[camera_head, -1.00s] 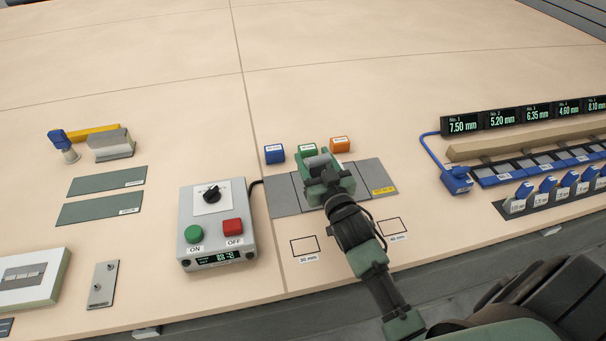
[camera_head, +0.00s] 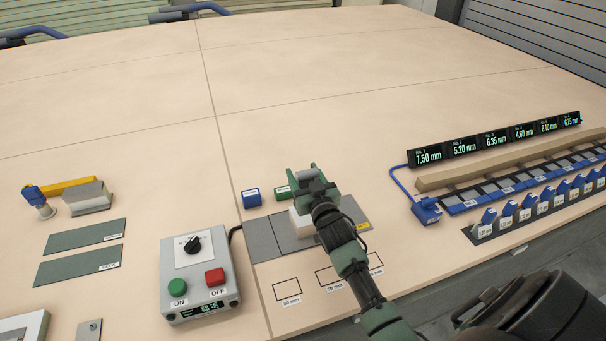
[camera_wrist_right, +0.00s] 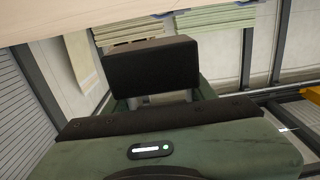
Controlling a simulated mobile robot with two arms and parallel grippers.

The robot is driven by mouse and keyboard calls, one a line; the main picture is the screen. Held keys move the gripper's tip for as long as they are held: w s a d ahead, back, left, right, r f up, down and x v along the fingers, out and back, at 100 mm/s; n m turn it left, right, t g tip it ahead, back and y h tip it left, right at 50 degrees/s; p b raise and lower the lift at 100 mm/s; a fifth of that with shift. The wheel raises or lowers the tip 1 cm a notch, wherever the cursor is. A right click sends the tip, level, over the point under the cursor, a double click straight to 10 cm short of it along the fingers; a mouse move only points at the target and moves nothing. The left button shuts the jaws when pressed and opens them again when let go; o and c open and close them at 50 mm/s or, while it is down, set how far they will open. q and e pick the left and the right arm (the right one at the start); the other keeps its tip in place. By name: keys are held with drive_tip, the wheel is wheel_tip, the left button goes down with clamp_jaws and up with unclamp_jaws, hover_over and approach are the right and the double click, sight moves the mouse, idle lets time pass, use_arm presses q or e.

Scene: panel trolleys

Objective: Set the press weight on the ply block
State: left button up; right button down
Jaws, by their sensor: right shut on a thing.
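My right gripper (camera_head: 313,180) is above the far part of the grey plates (camera_head: 270,238) in the head view. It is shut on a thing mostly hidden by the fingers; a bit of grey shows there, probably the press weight. A pale block (camera_head: 300,224), probably the ply block, shows just below the gripper, partly covered by my wrist. I cannot tell whether the held thing touches it. In the right wrist view a dark block (camera_wrist_right: 152,66) is in front of my green gripper body. My left gripper is not in view.
A blue block (camera_head: 251,198) and a green block (camera_head: 283,192) stand behind the plates. A control box (camera_head: 200,270) with ON and OFF buttons is left of them. Displays (camera_head: 495,140) and a rail are at right. The table's back is clear.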

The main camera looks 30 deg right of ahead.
sight(303, 182)
drive_tip(key=shift+f+b, duration=1.35)
drive_tip(key=shift+f, duration=0.15)
drive_tip(key=shift+f+b, duration=1.2)
drive_tip(key=shift+f, duration=0.5)
drive_tip(key=shift+f+b, duration=0.3)
drive_tip(key=shift+f, duration=0.15)
drive_tip(key=shift+c, duration=2.1)
unclamp_jaws()
drive_tip(key=shift+s+f, duration=0.1)
drive_tip(key=shift+f, duration=0.25)
drive_tip(key=v, duration=0.7)
drive_tip(key=shift+s+r, duration=0.25)
drive_tip(key=shift+s, duration=0.1)
drive_tip(key=shift+a, duration=0.1)
